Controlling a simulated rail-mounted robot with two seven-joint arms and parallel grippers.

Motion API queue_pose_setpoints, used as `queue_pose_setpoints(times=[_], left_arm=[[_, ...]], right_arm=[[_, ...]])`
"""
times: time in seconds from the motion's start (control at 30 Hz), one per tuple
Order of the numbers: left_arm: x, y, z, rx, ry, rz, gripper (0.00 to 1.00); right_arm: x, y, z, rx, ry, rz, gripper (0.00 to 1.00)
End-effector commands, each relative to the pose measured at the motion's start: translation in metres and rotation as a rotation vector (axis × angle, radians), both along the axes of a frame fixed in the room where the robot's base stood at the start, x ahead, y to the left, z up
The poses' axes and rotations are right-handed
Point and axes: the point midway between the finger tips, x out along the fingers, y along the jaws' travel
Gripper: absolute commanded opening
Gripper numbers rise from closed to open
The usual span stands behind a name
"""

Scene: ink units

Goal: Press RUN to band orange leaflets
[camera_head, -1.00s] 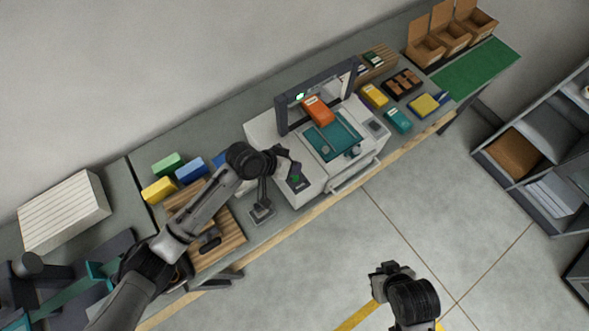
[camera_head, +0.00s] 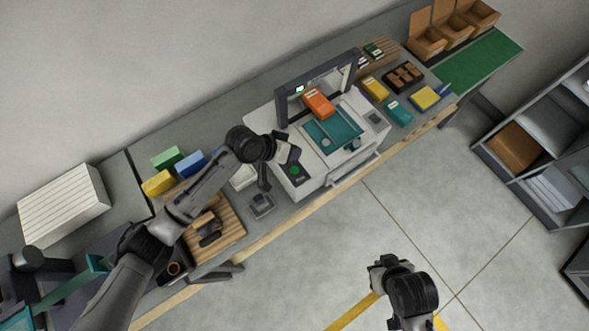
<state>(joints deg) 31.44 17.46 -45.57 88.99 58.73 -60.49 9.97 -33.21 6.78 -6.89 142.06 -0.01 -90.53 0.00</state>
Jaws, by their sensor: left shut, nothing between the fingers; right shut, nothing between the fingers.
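The banding machine (camera_head: 262,122) is a pale box with a dark arch over a teal bed (camera_head: 347,127). An orange leaflet stack (camera_head: 318,102) sits at the bed's back edge, under the arch. A green round button (camera_head: 294,170), likely RUN, shows on the dark panel (camera_head: 299,179) at the machine's left front. My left gripper (camera_head: 291,154) is shut and empty, just behind the button in the picture; its exact height is unclear. My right gripper (camera_head: 383,268) is shut and empty, over the floor in front of the bench. A small lit screen (camera_head: 299,89) is on the arch.
Green (camera_head: 166,157), yellow (camera_head: 157,183) and blue (camera_head: 190,165) blocks lie left of the machine, near a wooden board (camera_head: 229,229). Yellow (camera_head: 374,88) and teal (camera_head: 399,112) stacks and a black tray (camera_head: 391,80) lie right. Open cardboard boxes (camera_head: 427,50) stand beyond.

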Motion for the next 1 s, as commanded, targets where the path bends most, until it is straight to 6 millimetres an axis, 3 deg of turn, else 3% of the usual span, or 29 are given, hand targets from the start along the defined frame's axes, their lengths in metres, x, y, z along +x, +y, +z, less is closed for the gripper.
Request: queue_pose_setpoints(times=[0.43,0.7,1.0], left_arm=[[0.000,0.000,-0.056,0.001,0.000,0.001,0.00],[0.000,0.000,-0.074,0.000,-0.001,-0.001,0.00],[0.000,0.000,-0.075,0.000,-0.001,-0.001,0.00]], right_arm=[[0.000,-0.002,-0.058,-0.007,0.000,0.004,0.00],[0.000,-0.001,-0.065,-0.003,0.001,0.001,0.00],[0.000,0.001,-0.065,0.003,-0.001,-0.002,0.00]])
